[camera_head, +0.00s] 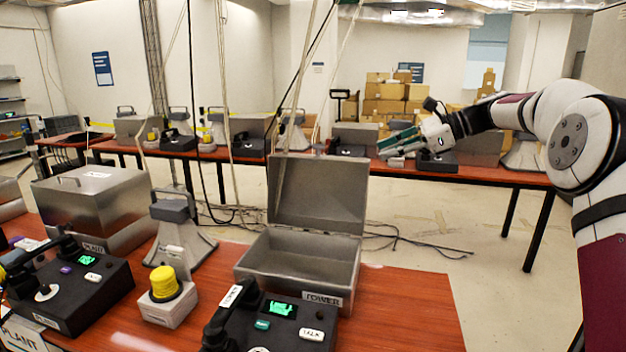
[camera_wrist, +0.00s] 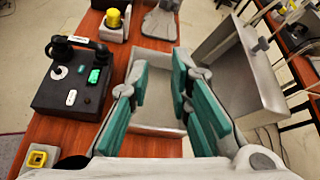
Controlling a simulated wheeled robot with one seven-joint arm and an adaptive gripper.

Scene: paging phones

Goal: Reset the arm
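My arm reaches in from the right in the head view, held out level above and beyond the near table. My gripper (camera_head: 398,142) is at its end, pointing left. In the wrist view my gripper (camera_wrist: 160,82) shows green finger pads spread apart with nothing between them, so it is open and empty. Behind the fingers in that view is the open metal box (camera_wrist: 158,118), its floor partly hidden by them.
The near red-brown table (camera_head: 405,305) holds the open box marked TOWER (camera_head: 290,258), black phones (camera_head: 72,285), a yellow button (camera_head: 166,284), a grey horn (camera_head: 178,230) and a closed metal box (camera_head: 95,205). A far table row stands behind. Ropes hang mid-view.

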